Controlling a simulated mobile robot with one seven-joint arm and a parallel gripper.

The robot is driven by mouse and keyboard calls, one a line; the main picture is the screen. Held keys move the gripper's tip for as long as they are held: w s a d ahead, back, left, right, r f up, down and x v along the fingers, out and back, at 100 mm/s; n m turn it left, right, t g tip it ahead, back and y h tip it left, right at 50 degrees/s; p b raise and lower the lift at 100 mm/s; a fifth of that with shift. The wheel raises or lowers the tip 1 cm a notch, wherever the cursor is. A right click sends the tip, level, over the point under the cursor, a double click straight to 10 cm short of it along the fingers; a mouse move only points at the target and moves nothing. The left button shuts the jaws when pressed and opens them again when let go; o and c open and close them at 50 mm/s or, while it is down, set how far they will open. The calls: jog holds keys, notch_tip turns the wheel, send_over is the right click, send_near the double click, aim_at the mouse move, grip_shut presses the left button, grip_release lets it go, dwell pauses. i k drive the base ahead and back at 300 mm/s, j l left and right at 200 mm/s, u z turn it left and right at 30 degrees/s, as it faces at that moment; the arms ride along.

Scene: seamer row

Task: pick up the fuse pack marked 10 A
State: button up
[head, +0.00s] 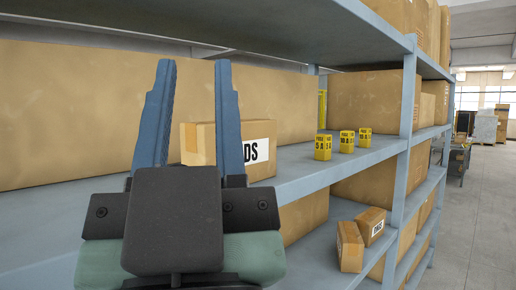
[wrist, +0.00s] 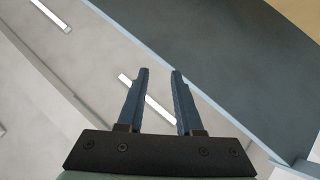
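Three small yellow fuse packs with dark print stand upright in a row on the middle shelf in the head view. The nearest pack (head: 323,148) seems to read 5 A. The middle pack (head: 347,142) seems to read 10 A. The print on the farthest pack (head: 365,138) is too small to read surely. My gripper (head: 194,68) is open and empty, fingers pointing up, in front of the shelf and left of the packs. The wrist view shows the open fingers (wrist: 160,73) too, with no pack in sight.
A cardboard box with a white label (head: 262,153) stands on the middle shelf (head: 300,172), partly behind my gripper and left of the packs. Large cartons (head: 372,100) stand behind. A shelf post (head: 408,130) rises right of the packs. Small boxes (head: 370,226) lie below. The right aisle is clear.

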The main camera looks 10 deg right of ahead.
aim_at(347, 138)
jog(key=i+l+u, duration=0.1)
jog(key=l, duration=0.3)
jog(key=i+l, duration=0.2)
jog(key=l, duration=0.2)
jog(key=i+l+u, duration=0.15)
jog(key=l, duration=0.3)
jog(key=i+l+u, duration=0.1)
jog(key=l, duration=0.3)
jog(key=i+l+u, duration=0.1)
jog(key=l, duration=0.35)
jog(key=i+l, duration=0.3)
jog(key=l, duration=0.15)
jog(key=i+l+u, duration=0.15)
jog(key=i+l, duration=0.15)
jog(key=l, duration=0.1)
